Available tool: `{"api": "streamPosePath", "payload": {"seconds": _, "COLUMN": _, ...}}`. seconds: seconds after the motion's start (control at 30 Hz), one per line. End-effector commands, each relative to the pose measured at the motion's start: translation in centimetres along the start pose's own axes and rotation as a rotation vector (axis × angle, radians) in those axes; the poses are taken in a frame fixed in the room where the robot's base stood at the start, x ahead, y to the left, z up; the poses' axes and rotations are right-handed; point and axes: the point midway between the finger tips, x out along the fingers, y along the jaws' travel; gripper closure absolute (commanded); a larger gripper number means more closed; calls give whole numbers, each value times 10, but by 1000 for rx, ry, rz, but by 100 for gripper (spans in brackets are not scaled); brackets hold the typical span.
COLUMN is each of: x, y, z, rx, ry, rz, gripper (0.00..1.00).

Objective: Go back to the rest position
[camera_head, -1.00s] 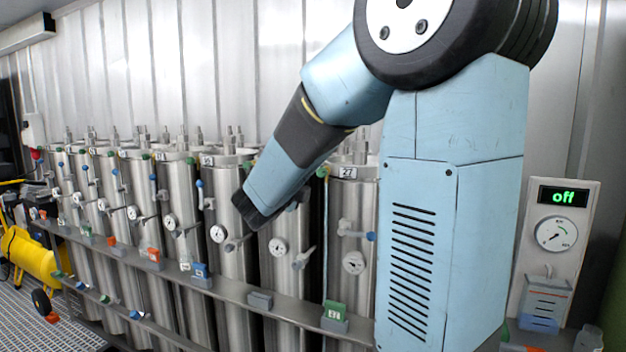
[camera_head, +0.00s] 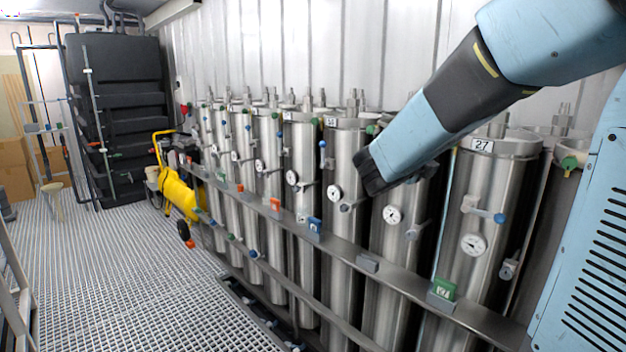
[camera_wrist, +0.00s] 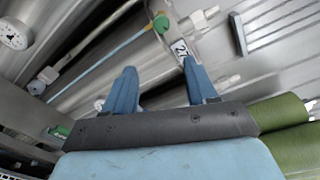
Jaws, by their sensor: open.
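My gripper (camera_wrist: 162,85) shows in the wrist view with its two blue fingers apart and nothing between them. Beyond the fingers are steel vessels, one with the number label 27 (camera_wrist: 181,49), seen at a slant. In the head view my arm reaches in from the upper right, and its dark end is in front of the row of vessels. The gripper fingers cannot be made out there. The vessel labelled 27 (camera_head: 488,215) stands to the right of the arm's end.
A row of steel vessels with gauges stands along the wall behind a metal rail (camera_head: 400,285) with coloured tags. A yellow compressor (camera_head: 180,195) and a black tank (camera_head: 120,110) stand farther back.

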Motion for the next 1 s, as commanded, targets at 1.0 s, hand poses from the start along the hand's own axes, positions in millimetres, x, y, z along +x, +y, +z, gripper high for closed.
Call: {"api": "streamPosePath", "payload": {"seconds": 1.0, "x": -192, "y": 31, "z": -168, "rx": -2598, "ry": -1654, "rz": 275, "gripper": 43}}
